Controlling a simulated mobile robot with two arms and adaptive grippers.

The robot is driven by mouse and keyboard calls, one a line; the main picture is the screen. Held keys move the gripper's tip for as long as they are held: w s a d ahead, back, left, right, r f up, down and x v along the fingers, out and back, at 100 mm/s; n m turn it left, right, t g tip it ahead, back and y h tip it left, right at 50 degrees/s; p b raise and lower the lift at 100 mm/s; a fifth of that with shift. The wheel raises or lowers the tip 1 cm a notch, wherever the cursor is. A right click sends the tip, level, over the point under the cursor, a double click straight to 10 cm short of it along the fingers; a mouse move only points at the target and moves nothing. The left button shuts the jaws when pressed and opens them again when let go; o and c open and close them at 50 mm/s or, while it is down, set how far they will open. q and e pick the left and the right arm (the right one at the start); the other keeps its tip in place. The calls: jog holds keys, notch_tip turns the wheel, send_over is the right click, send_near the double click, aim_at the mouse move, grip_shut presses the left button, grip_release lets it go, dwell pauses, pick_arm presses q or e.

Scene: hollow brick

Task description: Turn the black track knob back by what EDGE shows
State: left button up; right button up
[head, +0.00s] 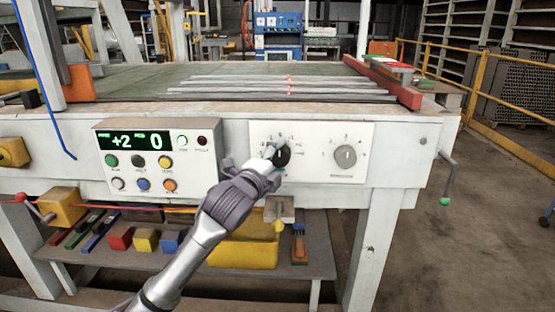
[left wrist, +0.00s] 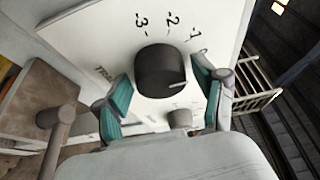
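The black track knob (head: 283,156) sits on a white dial plate on the machine's front. In the left wrist view the knob (left wrist: 160,72) shows with the marks -3, -2 and -1 above it; its pale pointer line lies toward its lower right. My left gripper (head: 272,158) is at the knob, one finger on each side. In the left wrist view its teal fingertips (left wrist: 162,82) stand apart, with narrow gaps to the knob. The display (head: 134,141) reads +2 at left and 0 at right; its small labels are hard to read. My right gripper is not in view.
A second, grey knob (head: 345,155) is on the plate to the right. Several coloured buttons (head: 142,172) sit under the display. A crank with a green grip (head: 446,190) sticks out at the right. A shelf below holds coloured blocks and a yellow bin (head: 243,252).

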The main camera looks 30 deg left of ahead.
pick_arm(q)
jog(key=c, duration=0.8)
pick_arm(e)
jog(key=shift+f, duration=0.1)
pick_arm(q)
jog(key=shift+f+n, duration=0.1)
jog(key=shift+n, duration=0.2)
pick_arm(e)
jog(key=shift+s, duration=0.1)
pick_arm(q)
jog(key=n+t, duration=0.1)
jog(key=n, duration=0.2)
jog(key=shift+f+n+y, duration=0.1)
jog(key=shift+n+y, duration=0.2)
jog(key=shift+n+t, duration=0.3)
jog(key=shift+n, duration=0.1)
jog(key=n, duration=0.1)
jog(key=n+y, duration=0.1)
jog(key=n, duration=0.1)
jog(key=shift+d+f+t+y, duration=0.1)
jog(key=shift+t+y, duration=0.2)
jog(key=n+y, duration=0.1)
jog(key=n, duration=0.2)
jog(key=shift+n+b, duration=0.3)
jog(key=shift+b, duration=0.05)
jog(key=shift+n+y, duration=0.7)
jog(key=shift+n, duration=0.4)
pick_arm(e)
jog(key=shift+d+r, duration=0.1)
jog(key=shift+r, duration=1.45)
